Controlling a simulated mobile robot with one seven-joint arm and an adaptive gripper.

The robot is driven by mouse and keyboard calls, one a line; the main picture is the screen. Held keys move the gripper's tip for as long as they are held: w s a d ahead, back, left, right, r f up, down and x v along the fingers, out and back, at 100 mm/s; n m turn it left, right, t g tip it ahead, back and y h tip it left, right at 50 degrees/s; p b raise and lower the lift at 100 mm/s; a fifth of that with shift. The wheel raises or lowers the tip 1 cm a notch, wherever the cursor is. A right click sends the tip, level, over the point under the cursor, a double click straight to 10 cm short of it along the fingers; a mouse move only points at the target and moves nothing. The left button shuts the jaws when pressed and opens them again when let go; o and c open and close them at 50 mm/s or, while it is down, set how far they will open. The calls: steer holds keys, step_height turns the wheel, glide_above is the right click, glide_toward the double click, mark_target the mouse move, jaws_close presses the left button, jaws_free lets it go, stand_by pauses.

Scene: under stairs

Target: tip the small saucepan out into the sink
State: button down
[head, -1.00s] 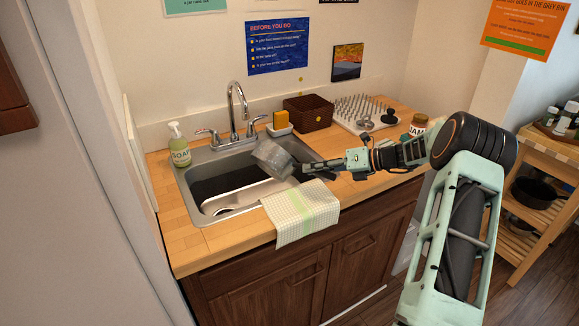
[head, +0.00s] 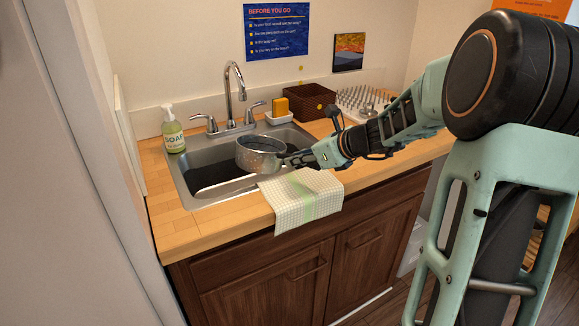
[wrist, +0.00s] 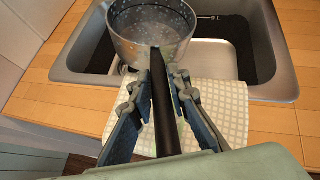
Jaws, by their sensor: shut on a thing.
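The small saucepan (head: 259,160) is a grey, speckled metal pan with a dark handle. It is roughly level, with its mouth up, over the right part of the sink (head: 184,190). In the wrist view the saucepan (wrist: 150,45) is at the top, and its inside looks grey with pale specks; I cannot tell whether anything is in it. My gripper (head: 298,158) is shut on the handle, which runs between the fingers in the wrist view (wrist: 162,82). Part of the basin is hidden behind the pan.
A chrome faucet (head: 235,85) stands behind the basin. A soap bottle (head: 173,132) is at the left, and a sponge holder (head: 279,116) and brown basket (head: 309,104) are behind at the right. A checked towel (head: 300,200) hangs over the front counter edge.

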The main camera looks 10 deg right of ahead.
steer(key=shift+s+a+f+n+t+h+b, duration=0.2)
steer(key=shift+a+n+t+h+b, duration=0.15)
steer(key=shift+b, duration=0.35)
steer(key=shift+s+a+r+p, duration=0.1)
steer(key=shift+r+p, duration=0.2)
steer(key=shift+r, duration=0.15)
steer(key=shift+a+f+b, duration=0.1)
steer(key=shift+f+b, duration=0.05)
steer(key=shift+b, duration=0.5)
steer(key=shift+n+t+h, duration=0.25)
steer(key=shift+n+h, duration=0.1)
steer(key=shift+h, duration=0.1)
steer(key=r, duration=0.1)
steer(key=r+p, duration=0.1)
steer(key=r, duration=0.1)
steer(key=a+r+p, duration=0.1)
steer(key=r, duration=0.1)
steer(key=shift+s+r, duration=0.2)
steer(key=shift+s, duration=0.2)
